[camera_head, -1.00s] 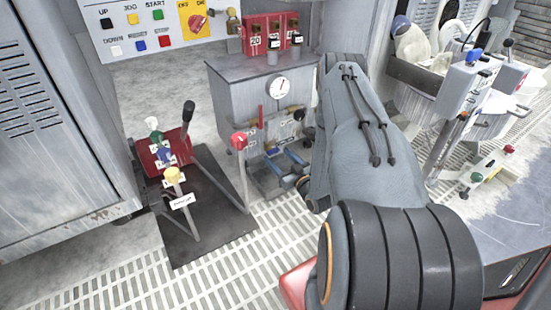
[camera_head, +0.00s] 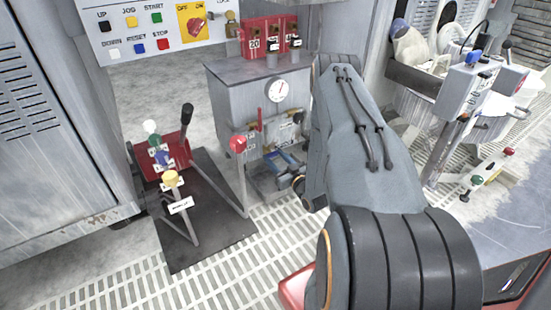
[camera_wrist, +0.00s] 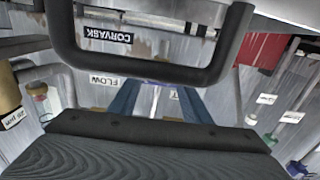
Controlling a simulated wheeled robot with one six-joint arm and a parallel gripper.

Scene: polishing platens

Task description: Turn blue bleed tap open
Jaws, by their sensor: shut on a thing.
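My gripper (camera_wrist: 156,88) shows in the wrist view as two blue-grey fingers reaching forward, close to the front of the grey cabinet. In the head view my gripper (camera_head: 280,160) is low at the cabinet's front, below the round gauge (camera_head: 281,90). The tap's exact angle is hidden by the fingers and the dark wrist frame.
The grey cabinet (camera_head: 228,98) carries a FLOW label (camera_wrist: 104,80). A red-knobbed lever (camera_head: 238,144) stands left of my gripper. A black plate (camera_head: 213,225) with several levers lies further left.

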